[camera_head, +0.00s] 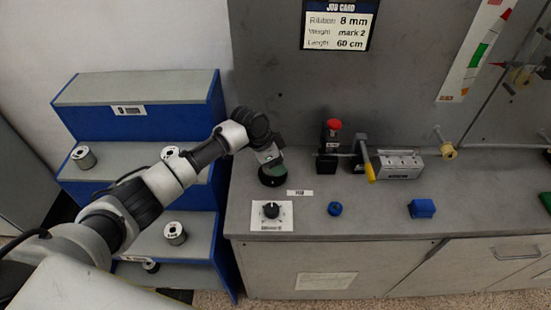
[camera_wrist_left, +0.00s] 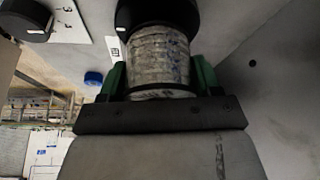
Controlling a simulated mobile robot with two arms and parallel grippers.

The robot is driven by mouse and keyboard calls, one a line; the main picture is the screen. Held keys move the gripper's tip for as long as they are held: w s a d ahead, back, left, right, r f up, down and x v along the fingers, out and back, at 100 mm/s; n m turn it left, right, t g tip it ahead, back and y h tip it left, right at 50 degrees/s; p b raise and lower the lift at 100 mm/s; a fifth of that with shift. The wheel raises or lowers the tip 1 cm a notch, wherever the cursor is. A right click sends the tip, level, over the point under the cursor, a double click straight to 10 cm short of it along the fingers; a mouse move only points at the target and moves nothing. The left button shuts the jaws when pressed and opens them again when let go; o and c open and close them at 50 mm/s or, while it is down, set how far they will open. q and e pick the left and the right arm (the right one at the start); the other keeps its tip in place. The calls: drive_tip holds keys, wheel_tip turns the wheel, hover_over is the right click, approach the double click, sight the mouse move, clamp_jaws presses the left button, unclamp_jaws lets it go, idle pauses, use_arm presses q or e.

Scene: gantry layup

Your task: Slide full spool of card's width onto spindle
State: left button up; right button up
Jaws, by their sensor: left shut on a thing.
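My left gripper (camera_head: 268,160) is low over the left part of the bench. In the left wrist view its green fingers (camera_wrist_left: 160,80) are shut on a spool (camera_wrist_left: 158,55) wound with pale grey, mottled material. A wider round black part (camera_wrist_left: 158,12) lies beyond the spool's far end. A dark round part (camera_head: 272,177) also shows under the gripper in the head view; I cannot tell whether it is the spool or a bench fixture. The job card (camera_head: 340,22) reads ribbon 8 mm, mark 2, 60 cm. I cannot tell which part is the spindle.
Several spools stand on the blue stepped rack, including one on the left (camera_head: 83,157) and one lower down (camera_head: 175,233). The bench holds a dial plate (camera_head: 271,216), blue knob (camera_head: 335,209), blue block (camera_head: 422,208), and a red-topped device (camera_head: 333,126) beside a yellow-handled lever (camera_head: 369,172).

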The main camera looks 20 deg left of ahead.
use_arm(q)
drive_tip(key=shift+f+b, duration=0.4)
drive_tip(key=shift+f, duration=0.3)
drive_tip(key=o, duration=1.2)
drive_tip(key=shift+o, duration=0.2)
drive_tip(key=b+v, duration=0.1)
drive_tip(key=v, duration=1)
drive_tip(key=shift+d+f, duration=0.1)
